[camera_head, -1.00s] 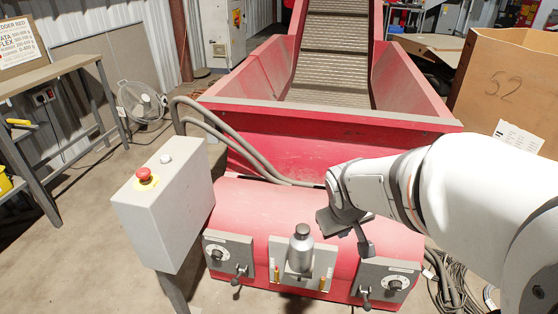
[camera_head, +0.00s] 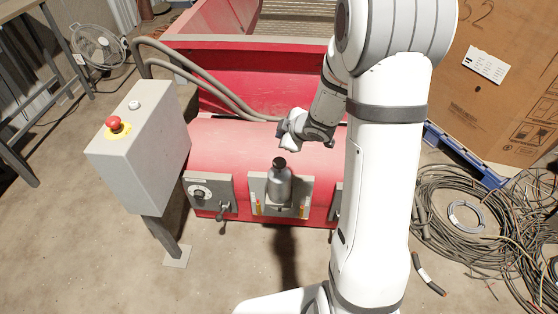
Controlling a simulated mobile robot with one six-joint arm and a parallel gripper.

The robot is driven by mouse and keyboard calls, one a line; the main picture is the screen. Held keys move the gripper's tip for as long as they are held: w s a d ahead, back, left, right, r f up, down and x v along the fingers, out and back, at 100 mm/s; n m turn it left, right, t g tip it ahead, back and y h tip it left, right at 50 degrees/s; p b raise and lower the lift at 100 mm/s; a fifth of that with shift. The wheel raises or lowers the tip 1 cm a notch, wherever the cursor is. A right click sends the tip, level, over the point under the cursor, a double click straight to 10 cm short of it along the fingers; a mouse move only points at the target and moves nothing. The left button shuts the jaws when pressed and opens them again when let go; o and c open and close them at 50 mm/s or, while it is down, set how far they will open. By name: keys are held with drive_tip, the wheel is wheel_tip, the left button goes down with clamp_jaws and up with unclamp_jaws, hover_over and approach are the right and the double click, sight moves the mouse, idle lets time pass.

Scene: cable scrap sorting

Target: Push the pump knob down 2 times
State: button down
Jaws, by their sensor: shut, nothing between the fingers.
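The pump (camera_head: 279,186) is a grey metal cylinder with a narrower neck, upright on a grey plate at the front of the red machine. Its dark knob (camera_head: 279,162) is on top. My gripper (camera_head: 288,146) is just above and slightly right of the knob in the picture, its fingers shut and empty. A gap shows between the fingers and the knob; whether it is directly over the knob in depth, I cannot tell. My arm covers the right part of the machine.
A grey control box (camera_head: 140,155) with a red emergency button (camera_head: 114,123) stands at the left. Grey hoses (camera_head: 190,70) run behind it. A dial panel (camera_head: 209,194) with a lever is left of the pump. Cable coils (camera_head: 465,215) and a cardboard box (camera_head: 500,90) are at the right.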

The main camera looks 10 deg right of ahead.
drive_tip(key=shift+f, duration=0.1)
drive_tip(key=b, duration=0.8)
hover_over(281, 162)
drive_tip(key=f, duration=0.7)
drive_tip(key=shift+s+f, duration=0.2)
drive_tip(key=shift+s, duration=0.05)
drive_tip(key=shift+f+b, duration=0.4)
drive_tip(key=shift+f, duration=0.2)
drive_tip(key=shift+f, duration=0.1)
idle(0.4)
drive_tip(key=shift+f, duration=0.3)
drive_tip(key=shift+f+b, duration=1.4)
drive_tip(key=shift+f, duration=0.05)
idle(1.1)
drive_tip(key=shift+r, duration=0.1)
drive_tip(key=shift+r+p, duration=1.75)
drive_tip(key=shift+p, duration=0.2)
